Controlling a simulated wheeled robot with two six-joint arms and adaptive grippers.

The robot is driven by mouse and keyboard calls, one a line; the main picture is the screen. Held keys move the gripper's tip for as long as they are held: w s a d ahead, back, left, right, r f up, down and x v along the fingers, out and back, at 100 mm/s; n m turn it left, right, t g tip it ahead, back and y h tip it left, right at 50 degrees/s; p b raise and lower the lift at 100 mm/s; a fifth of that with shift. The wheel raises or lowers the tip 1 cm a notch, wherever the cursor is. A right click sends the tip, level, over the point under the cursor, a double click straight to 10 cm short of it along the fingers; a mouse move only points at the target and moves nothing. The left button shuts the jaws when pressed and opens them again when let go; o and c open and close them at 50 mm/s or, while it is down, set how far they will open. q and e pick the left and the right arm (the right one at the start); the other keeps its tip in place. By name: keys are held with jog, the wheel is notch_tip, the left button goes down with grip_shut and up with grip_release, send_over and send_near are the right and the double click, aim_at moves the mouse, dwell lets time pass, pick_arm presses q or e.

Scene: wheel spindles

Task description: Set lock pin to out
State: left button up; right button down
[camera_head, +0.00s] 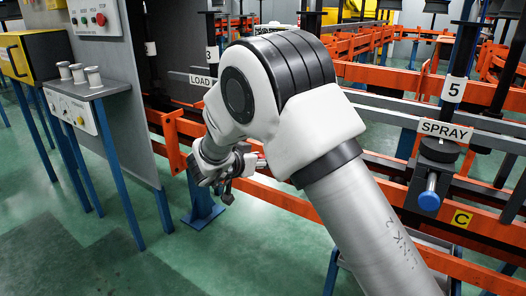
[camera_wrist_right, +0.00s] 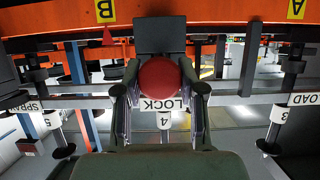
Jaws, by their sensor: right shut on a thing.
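The lock pin's round red knob (camera_wrist_right: 160,78) sits in front of a dark block on the orange rail in the right wrist view, which is upside down. A LOCK sign (camera_wrist_right: 160,104) with the number 4 shows right beside it. My right gripper (camera_wrist_right: 160,90) has one finger on each side of the knob and is shut on it. In the head view my right arm covers the knob and the LOCK sign, and only part of my right gripper (camera_head: 226,176) shows low beside the rail. How far the pin is drawn out cannot be seen. My left gripper is not in view.
Orange rails (camera_head: 290,197) run across. A SPRAY station has a blue knob (camera_head: 429,200) at the right. A LOAD sign (camera_head: 203,80) is behind my arm. A grey panel and small table (camera_head: 92,92) stand left. The green floor at front left is clear.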

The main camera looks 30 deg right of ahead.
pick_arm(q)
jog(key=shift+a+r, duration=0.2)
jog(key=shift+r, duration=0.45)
pick_arm(e)
jog(key=shift+s+a+f, duration=0.15)
jog(key=shift+s+a, duration=0.1)
jog(key=shift+a, duration=0.2)
jog(key=c, duration=1)
grip_release()
jog(key=o, duration=0.3)
jog(key=shift+a, duration=0.15)
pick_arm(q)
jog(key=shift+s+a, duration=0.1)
pick_arm(e)
jog(key=shift+o, duration=0.2)
notch_tip(320, 180, up, 10)
